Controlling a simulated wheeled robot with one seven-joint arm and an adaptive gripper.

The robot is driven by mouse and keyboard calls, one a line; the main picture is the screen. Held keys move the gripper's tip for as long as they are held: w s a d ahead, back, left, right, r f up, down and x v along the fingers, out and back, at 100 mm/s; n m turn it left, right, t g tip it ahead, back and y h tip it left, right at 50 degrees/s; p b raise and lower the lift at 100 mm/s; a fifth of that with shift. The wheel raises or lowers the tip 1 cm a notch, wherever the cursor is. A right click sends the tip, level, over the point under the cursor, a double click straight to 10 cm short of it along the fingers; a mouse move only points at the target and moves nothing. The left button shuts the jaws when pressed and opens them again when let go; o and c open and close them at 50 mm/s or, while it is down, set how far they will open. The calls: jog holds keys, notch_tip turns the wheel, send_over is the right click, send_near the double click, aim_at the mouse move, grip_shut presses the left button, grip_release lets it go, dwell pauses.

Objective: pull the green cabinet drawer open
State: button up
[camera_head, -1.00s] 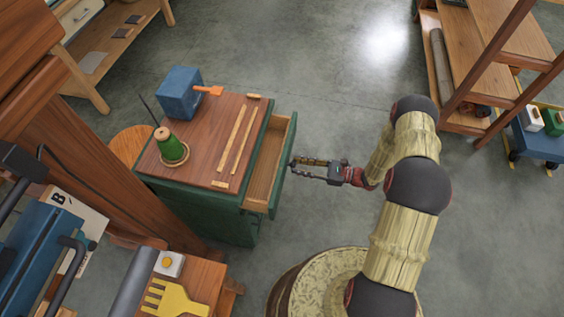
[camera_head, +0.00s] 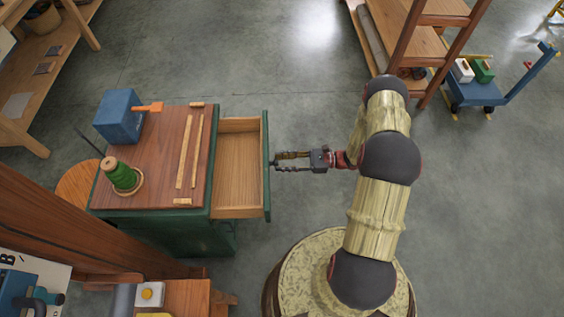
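The green cabinet (camera_head: 180,236) with a brown wooden top stands left of my arm. Its upper drawer (camera_head: 237,212) is pulled well out to the right, and its bare wooden inside shows empty. The green drawer front (camera_head: 266,195) faces my arm. My gripper (camera_head: 276,161) is level with the middle of this front, its fingertips closed around the small handle there. The fingers largely hide the handle.
On the cabinet top are a blue box (camera_head: 118,122), a green yarn cone (camera_head: 121,175) and two wooden strips (camera_head: 185,152). A wooden shelf (camera_head: 425,40) and a blue cart (camera_head: 478,93) stand at the upper right. Floor around the drawer is clear.

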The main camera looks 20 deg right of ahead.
jog(key=o, duration=0.3)
jog(key=shift+o, duration=0.2)
jog(key=v, duration=1.2)
dwell(0.3)
